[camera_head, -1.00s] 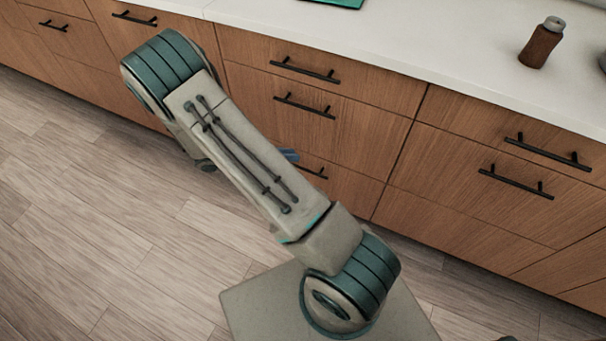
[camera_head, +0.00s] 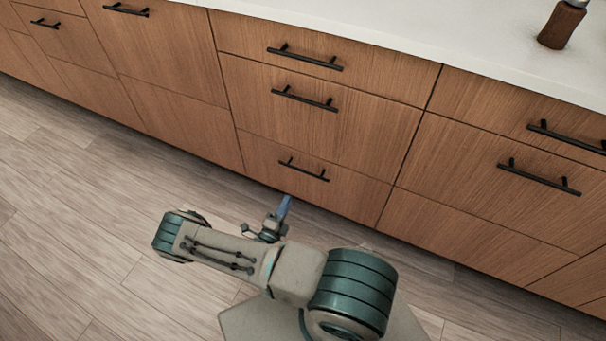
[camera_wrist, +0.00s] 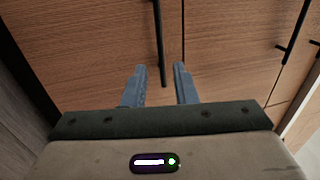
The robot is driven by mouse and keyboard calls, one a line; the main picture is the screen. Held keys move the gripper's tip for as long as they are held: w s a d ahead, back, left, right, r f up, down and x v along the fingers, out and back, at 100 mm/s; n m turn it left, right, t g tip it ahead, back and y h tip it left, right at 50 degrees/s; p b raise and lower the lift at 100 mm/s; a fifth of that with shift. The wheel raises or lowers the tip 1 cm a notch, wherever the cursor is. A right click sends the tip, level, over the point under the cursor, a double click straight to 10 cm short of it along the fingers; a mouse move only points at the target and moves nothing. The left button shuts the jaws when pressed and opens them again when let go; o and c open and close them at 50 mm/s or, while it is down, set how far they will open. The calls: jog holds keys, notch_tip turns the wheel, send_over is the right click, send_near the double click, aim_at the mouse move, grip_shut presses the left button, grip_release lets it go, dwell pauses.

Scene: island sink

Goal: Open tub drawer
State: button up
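A stack of three wooden drawer fronts, all shut, stands ahead of me. The bottom drawer front (camera_head: 345,185) carries a black bar handle (camera_head: 303,170). In the wrist view that handle (camera_wrist: 159,45) runs lengthwise, and its near end shows between my two blue fingers. My gripper (camera_head: 284,207) is low, just below and in front of this handle in the head view; its fingertips also show in the wrist view (camera_wrist: 160,68). The fingers are apart, with nothing gripped. I cannot tell how far the bar is from the fingertips in depth.
The middle drawer handle (camera_head: 304,100) and top drawer handle (camera_head: 305,58) sit above. More closed fronts flank the stack. A white countertop (camera_head: 400,30) holds a brown bottle (camera_head: 561,25) at the right. The wood floor (camera_head: 90,200) is clear on the left.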

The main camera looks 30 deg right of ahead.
aim_at(303, 171)
jog(key=b+x, duration=0.1)
jog(key=x, duration=1.2)
jog(key=shift+w+d+r, duration=0.1)
jog(key=shift+w+d, duration=0.1)
jog(key=shift+d, duration=0.05)
grip_shut()
